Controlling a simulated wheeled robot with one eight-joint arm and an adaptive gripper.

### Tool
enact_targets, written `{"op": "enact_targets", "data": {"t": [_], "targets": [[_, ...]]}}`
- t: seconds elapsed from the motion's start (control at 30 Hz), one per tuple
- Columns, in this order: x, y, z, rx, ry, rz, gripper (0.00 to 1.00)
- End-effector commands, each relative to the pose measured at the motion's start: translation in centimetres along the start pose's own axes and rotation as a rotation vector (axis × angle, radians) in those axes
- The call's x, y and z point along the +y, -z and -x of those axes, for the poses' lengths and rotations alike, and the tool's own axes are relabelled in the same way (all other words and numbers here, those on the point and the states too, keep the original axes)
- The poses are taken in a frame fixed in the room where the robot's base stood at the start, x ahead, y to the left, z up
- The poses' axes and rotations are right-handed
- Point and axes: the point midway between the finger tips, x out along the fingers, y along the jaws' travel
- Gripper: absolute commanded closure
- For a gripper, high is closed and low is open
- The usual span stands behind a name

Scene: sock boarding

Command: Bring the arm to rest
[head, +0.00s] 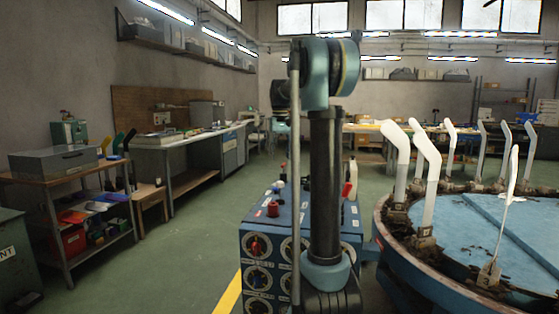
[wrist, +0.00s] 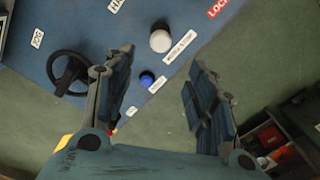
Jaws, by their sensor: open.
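My gripper (wrist: 160,66) is open in the wrist view, with its two dark blue-grey fingers spread apart and nothing between them. The far end of the arm is mostly hidden behind this joint, so the fingers cannot be made out there.
The console (head: 262,218) with dials stands close behind my arm. Its top carries a black handwheel (wrist: 68,72), a white knob (wrist: 160,38) and a blue button (wrist: 147,77). A round blue turntable (head: 470,225) with several white upright forms is at right.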

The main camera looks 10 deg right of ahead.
Motion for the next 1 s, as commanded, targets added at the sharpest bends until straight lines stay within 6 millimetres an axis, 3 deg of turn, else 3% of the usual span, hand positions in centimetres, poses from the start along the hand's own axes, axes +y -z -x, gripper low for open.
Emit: {"op": "enact_targets", "data": {"t": [0.23, 0.37, 0.67, 1.0], "targets": [[0.0, -0.1, 0.0, 0.000, 0.000, 0.000, 0.49], [-0.1, -1.3, -0.1, 0.004, 0.000, -0.001, 0.49], [-0.6, -9.1, -1.6, 0.037, -0.003, -0.012, 0.49], [-1.3, -18.8, -5.4, 0.078, -0.006, -0.025, 0.49]]}}
